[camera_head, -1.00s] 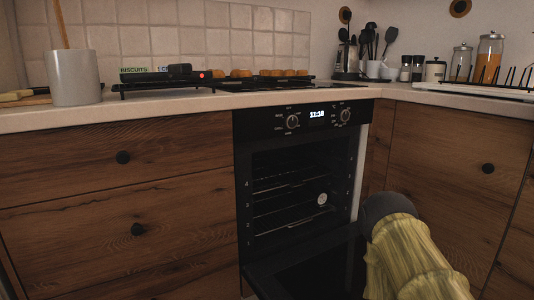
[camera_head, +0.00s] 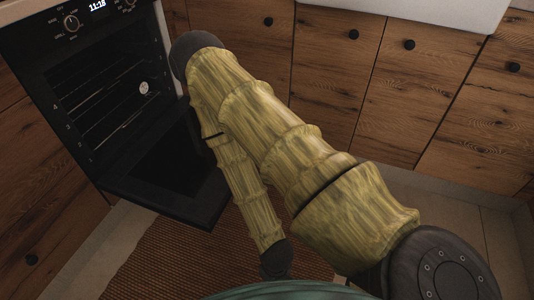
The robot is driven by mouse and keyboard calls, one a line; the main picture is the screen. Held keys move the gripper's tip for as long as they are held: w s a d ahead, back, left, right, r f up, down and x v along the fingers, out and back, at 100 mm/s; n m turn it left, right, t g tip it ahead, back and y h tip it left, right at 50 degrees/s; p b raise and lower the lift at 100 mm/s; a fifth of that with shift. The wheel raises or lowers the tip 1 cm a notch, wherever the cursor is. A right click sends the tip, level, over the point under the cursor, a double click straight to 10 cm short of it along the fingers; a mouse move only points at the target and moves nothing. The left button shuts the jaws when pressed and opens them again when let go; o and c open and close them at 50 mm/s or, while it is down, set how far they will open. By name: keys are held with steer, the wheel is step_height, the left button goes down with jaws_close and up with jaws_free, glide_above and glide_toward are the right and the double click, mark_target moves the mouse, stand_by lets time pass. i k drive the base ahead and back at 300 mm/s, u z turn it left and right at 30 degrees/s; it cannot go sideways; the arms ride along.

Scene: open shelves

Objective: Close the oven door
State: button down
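The black oven (camera_head: 110,85) is at the upper left of the head view. Its front panel shows a lit clock and round knobs, and wire racks show inside the open cavity. The oven door (camera_head: 165,185) is folded down and out, roughly level, over the floor. My arm, in a yellowish ribbed cover, crosses the middle of the view and hides part of the door's right side. My gripper is not visible. I cannot tell whether any part of my arm touches the door.
Wooden cabinet fronts (camera_head: 325,75) with dark round knobs run along the back and right. A white sink front (camera_head: 440,8) is at the top right. A reddish-brown woven rug (camera_head: 175,255) lies on the floor below the door. Tiled floor (camera_head: 480,215) shows at the right.

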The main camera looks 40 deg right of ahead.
mark_target(171, 166)
steer(key=k, duration=0.35)
steer(key=u, duration=0.65)
steer(key=i, duration=0.75)
steer(key=z, duration=1.5)
